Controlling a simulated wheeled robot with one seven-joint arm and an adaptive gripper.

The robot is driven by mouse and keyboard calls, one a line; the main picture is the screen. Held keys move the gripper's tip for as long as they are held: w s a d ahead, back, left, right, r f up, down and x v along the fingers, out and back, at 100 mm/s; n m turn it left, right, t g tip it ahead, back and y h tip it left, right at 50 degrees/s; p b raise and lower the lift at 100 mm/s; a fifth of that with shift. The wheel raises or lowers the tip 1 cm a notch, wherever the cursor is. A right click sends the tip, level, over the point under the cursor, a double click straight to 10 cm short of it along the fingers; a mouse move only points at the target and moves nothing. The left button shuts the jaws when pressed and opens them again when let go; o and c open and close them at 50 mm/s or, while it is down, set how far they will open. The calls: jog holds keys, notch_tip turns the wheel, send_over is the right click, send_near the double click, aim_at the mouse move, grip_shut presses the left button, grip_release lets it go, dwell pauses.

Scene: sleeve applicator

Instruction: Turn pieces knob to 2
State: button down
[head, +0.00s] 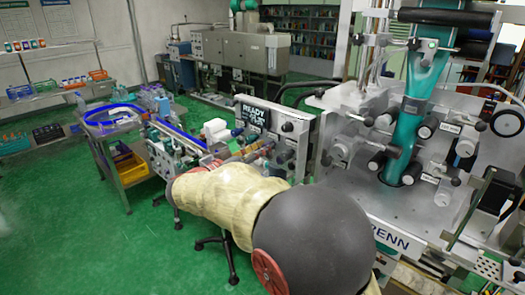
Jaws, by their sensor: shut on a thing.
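The control panel (303,142) is a pale upright plate in the middle of the head view. Its dark display (251,114) shows light text that begins with "READY". A black knob (287,127) stands out near the panel's top. My arm bends out to the left, and its far end comes back toward the panel's lower front. My gripper (266,150) is small there and partly hidden by my arm. It appears shut on a knob at the panel's face. The knob's label and pointer cannot be read.
The machine (400,205) with a teal sleeve (409,130), rollers and rods fills the right side. A conveyor (180,135) runs left of the panel, beside a cart with a yellow bin (130,166). Green floor (60,230) is clear at lower left.

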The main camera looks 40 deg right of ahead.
jog(key=n+p, duration=2)
jog(key=n, duration=1.1)
jog(key=shift+f, duration=0.1)
jog(key=shift+f+n, duration=0.1)
jog(key=shift+n, duration=0.3)
jog(key=c, duration=1.6)
grip_release()
